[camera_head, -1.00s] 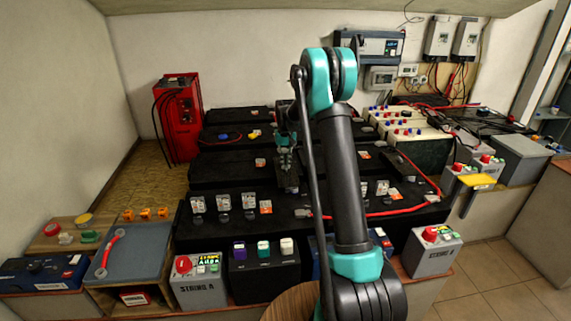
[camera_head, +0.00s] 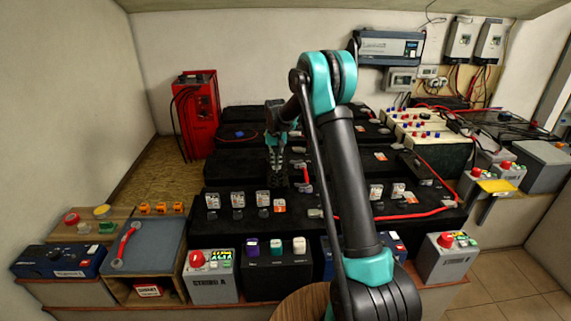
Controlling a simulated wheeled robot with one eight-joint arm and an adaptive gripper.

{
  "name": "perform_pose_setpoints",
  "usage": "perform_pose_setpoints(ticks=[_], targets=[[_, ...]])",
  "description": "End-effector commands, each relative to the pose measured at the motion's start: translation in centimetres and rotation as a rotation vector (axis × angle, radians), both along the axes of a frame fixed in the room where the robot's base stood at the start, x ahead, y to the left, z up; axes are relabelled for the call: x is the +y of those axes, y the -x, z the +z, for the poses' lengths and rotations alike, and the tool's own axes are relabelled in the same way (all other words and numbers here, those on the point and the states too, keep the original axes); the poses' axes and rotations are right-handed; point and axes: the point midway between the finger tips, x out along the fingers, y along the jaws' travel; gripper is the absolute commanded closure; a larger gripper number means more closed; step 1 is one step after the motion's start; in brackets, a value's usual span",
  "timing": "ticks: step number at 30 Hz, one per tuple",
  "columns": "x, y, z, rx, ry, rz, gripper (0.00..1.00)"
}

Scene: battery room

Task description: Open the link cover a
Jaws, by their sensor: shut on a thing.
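My gripper (camera_head: 277,158) is over the black battery rows in the middle of the view, pointing down. It is shut on a small dark piece (camera_head: 279,180), which seems to be link cover a; no label on it is readable. The piece is hard to tell from the black battery tops behind it, and I cannot tell its tilt. A short red bar (camera_head: 306,174) shows just right of the gripper, on the batteries. My arm hides part of the batteries to the right.
A red cable (camera_head: 420,211) runs over the right side. A red charger (camera_head: 196,110) stands at the back left. Grey string boxes (camera_head: 211,275) and a blue-grey mat with a red link (camera_head: 125,242) are in front.

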Motion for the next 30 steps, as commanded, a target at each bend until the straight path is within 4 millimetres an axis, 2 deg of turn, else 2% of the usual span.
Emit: perform_pose_setpoints(ticks=[7,8,12,13,23,26,30], targets=[[0.0,-0.1,0.0,-0.002,0.0,-0.001,1.0],[0.0,-0.1,0.0,-0.002,0.0,-0.001,0.89],[0.0,-0.1,0.0,-0.002,0.0,-0.001,0.71],[0.0,-0.1,0.0,-0.002,0.0,-0.001,0.7],[-0.1,0.0,0.3,-0.001,0.0,-0.001,0.7],[-0.1,0.0,1.3,-0.001,0.0,-0.001,0.7],[0.0,0.0,3.8,-0.001,0.0,0.0,0.7]])
